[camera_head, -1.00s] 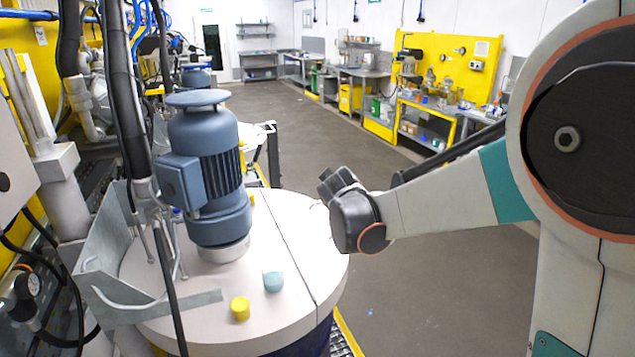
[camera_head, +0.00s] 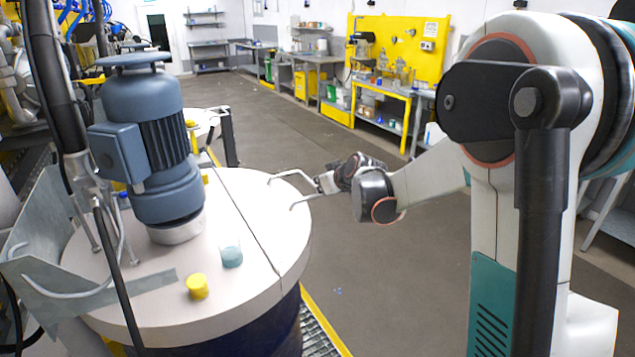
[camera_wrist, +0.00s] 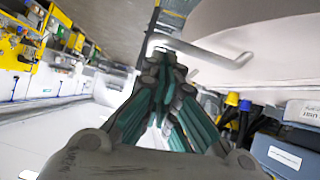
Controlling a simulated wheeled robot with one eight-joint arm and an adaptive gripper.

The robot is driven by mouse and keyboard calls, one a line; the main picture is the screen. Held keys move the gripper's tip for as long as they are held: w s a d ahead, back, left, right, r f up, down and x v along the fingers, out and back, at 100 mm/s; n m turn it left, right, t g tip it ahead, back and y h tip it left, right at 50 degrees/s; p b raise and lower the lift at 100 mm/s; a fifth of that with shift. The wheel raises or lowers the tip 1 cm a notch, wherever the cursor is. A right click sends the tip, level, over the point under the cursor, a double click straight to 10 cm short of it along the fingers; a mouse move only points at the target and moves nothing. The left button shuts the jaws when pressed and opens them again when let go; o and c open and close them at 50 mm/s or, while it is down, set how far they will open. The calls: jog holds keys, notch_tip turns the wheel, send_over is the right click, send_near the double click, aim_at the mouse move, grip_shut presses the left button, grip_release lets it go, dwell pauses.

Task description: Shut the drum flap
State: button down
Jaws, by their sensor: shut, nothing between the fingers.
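The drum (camera_head: 235,338) has a pale round lid with a dark seam across it. The lid part right of the seam is the flap (camera_head: 262,208); it looks about level with the rest of the lid. A bent metal handle (camera_head: 292,175) reaches out from the flap's right edge, and it also shows in the wrist view (camera_wrist: 205,52). My gripper (camera_head: 318,183) is at the handle's outer end, just right of the drum. In the wrist view its fingers (camera_wrist: 165,62) are together beside the handle bar, with nothing between them. I cannot tell whether they touch the bar.
A blue motor (camera_head: 160,150) stands on the lid's left part. A yellow cap (camera_head: 197,287) and a small teal-and-white cup (camera_head: 231,256) are in front of it. A grey metal guard (camera_head: 60,290) is at the left. The floor (camera_head: 370,260) right of the drum is clear.

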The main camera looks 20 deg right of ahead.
jog(key=shift+d+f, duration=0.15)
jog(key=shift+f, duration=0.45)
jog(key=shift+s+r, duration=0.1)
jog(key=shift+r, duration=0.05)
